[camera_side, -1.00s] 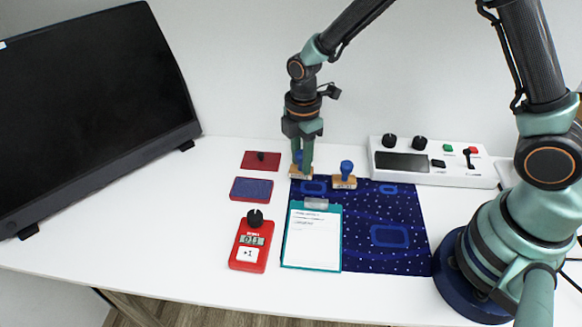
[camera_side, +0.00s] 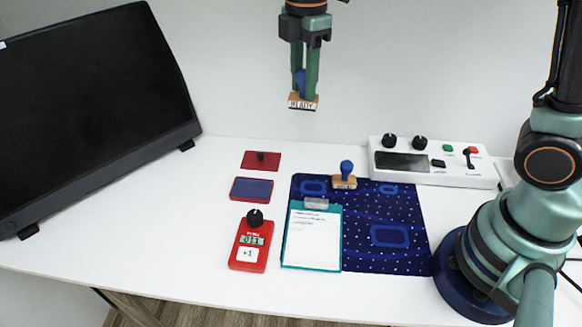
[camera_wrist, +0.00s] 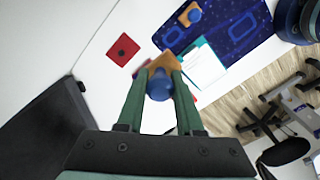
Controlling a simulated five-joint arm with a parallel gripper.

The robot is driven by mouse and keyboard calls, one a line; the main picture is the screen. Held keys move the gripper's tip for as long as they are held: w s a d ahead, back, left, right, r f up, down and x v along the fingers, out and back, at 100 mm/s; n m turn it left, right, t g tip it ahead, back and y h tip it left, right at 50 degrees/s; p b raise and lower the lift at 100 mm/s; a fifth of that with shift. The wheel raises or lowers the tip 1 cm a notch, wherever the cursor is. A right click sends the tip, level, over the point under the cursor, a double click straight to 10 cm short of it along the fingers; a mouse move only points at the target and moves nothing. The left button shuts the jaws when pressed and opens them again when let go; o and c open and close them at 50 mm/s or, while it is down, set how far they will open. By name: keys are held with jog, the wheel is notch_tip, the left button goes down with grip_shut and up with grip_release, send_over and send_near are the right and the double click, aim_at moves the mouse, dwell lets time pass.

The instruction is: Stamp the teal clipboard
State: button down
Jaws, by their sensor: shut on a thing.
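My gripper (camera_side: 305,91) is shut on a stamp (camera_side: 303,103) with a blue handle and a wooden base, held high above the table's back. Its front label appears to read "READY". In the wrist view the held stamp (camera_wrist: 159,84) sits between the green fingers (camera_wrist: 160,78). The teal clipboard (camera_side: 336,210), with a metal clip and a white printed sheet, lies on the left part of a dark blue patterned mat (camera_side: 400,255). A second blue-handled stamp (camera_side: 346,169) stands upright at the mat's back edge. The held stamp's underside is hidden.
Left of the mat lie a red pad with a black knob (camera_side: 262,160), a blue pad in a red case (camera_side: 251,189) and a red counter (camera_side: 249,245). A white control panel (camera_side: 435,163) stands back right. A monitor (camera_side: 90,100) fills the left.

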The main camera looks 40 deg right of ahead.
jog(key=c, duration=1.2)
grip_release()
grip_shut()
jog(key=shift+c, duration=0.7)
grip_release()
grip_shut()
jog(key=w+a+f, duration=0.4)
jog(key=a+f, duration=0.7)
jog(key=f, duration=0.1)
jog(key=shift+f, duration=0.35)
